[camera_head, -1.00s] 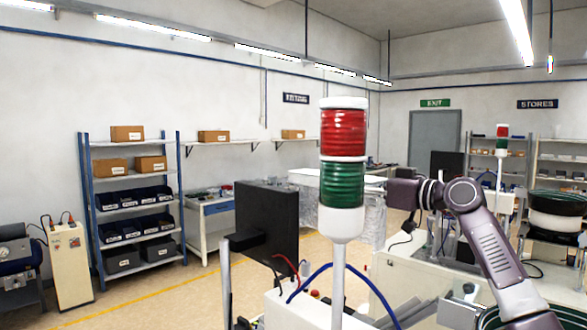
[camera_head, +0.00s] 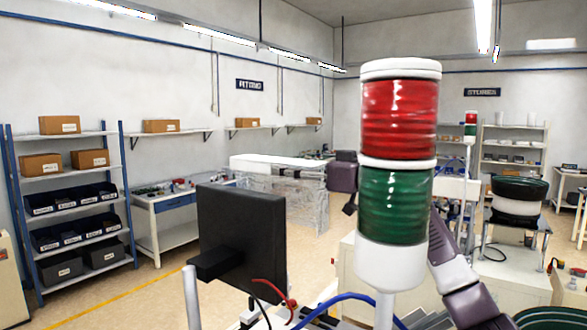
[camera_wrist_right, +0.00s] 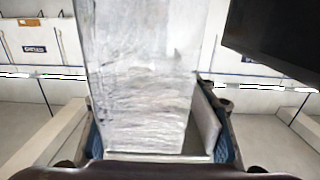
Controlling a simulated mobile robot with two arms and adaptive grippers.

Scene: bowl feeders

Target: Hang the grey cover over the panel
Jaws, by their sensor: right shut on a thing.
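The grey cover (camera_head: 308,210) is a crinkled, silvery see-through sheet hanging below a white top edge in the head view. My right gripper (camera_head: 334,178) is at its right end, shut on it; the signal tower hides part of my right arm. In the right wrist view the cover (camera_wrist_right: 140,75) stands between the fingers (camera_wrist_right: 160,145). The panel appears to be the black flat screen (camera_head: 262,235) on a post, nearer to me; it covers the cover's lower left part. It seems to show as a dark slab (camera_wrist_right: 280,40) in the wrist view, apart from the cover. My left gripper is not visible.
A red and green signal tower (camera_head: 397,165) stands close in front, between me and my right arm. Red and blue cables (camera_head: 340,298) run below the screen. A bowl feeder (camera_head: 517,200) stands at right, shelving (camera_head: 72,170) at left, a workbench (camera_head: 175,205) behind.

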